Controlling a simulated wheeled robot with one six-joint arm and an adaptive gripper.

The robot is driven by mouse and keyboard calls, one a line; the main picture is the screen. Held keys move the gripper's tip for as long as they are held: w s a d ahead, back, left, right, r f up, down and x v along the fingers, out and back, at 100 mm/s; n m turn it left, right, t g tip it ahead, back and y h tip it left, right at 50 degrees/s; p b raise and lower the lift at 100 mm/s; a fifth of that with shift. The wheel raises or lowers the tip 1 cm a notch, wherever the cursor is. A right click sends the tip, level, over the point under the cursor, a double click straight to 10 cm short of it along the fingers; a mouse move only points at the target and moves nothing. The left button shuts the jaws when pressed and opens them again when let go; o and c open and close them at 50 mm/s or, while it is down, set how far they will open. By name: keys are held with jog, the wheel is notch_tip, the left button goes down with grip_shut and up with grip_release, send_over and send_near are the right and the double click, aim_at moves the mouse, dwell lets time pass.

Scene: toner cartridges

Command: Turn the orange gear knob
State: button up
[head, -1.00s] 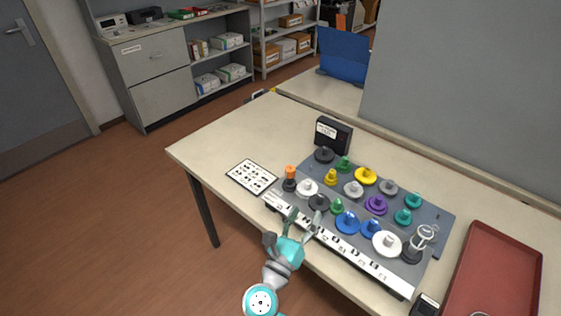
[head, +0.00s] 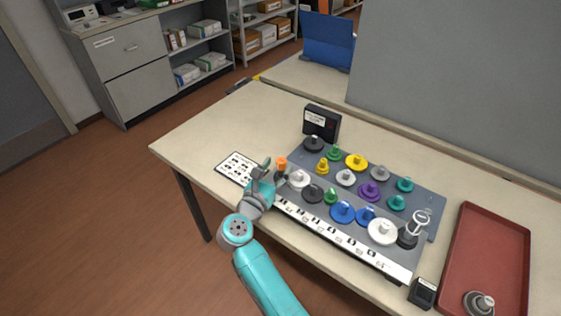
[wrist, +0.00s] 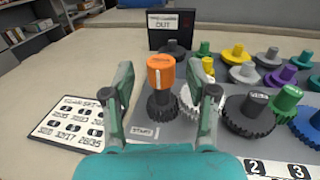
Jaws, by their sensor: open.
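The orange gear knob (wrist: 160,72) sits on a dark toothed gear (wrist: 163,104) at the near left corner of the grey gear board, beside the START label. In the head view the orange knob (head: 281,163) stands just right of my gripper (head: 270,168). In the wrist view my gripper (wrist: 163,90) is open, with one finger on each side of the knob in the picture. The knob appears a little beyond the fingertips, and I cannot tell whether either finger touches it.
Several coloured gears crowd the grey board (head: 430,199), including a white gear (wrist: 188,100) close to the right finger. A black OUT box (wrist: 172,28) stands behind. A printed card (wrist: 72,120) lies left. A red tray (head: 487,250) is far right.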

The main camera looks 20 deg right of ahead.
aim_at(282, 165)
jog(key=shift+x, duration=1.5)
grip_shut()
jog(key=shift+s+d+n+t+y, duration=0.1)
jog(key=shift+n+t+y, duration=0.3)
jog(key=n+t+y, duration=0.2)
jog(key=y, duration=0.1)
jog(key=shift+d, duration=0.1)
jog(key=shift+n+t+y, duration=0.8)
jog(key=shift+n+y, duration=1)
jog(key=shift+y, duration=0.7)
jog(key=shift+n+y, duration=0.7)
jog(key=shift+y, duration=0.4)
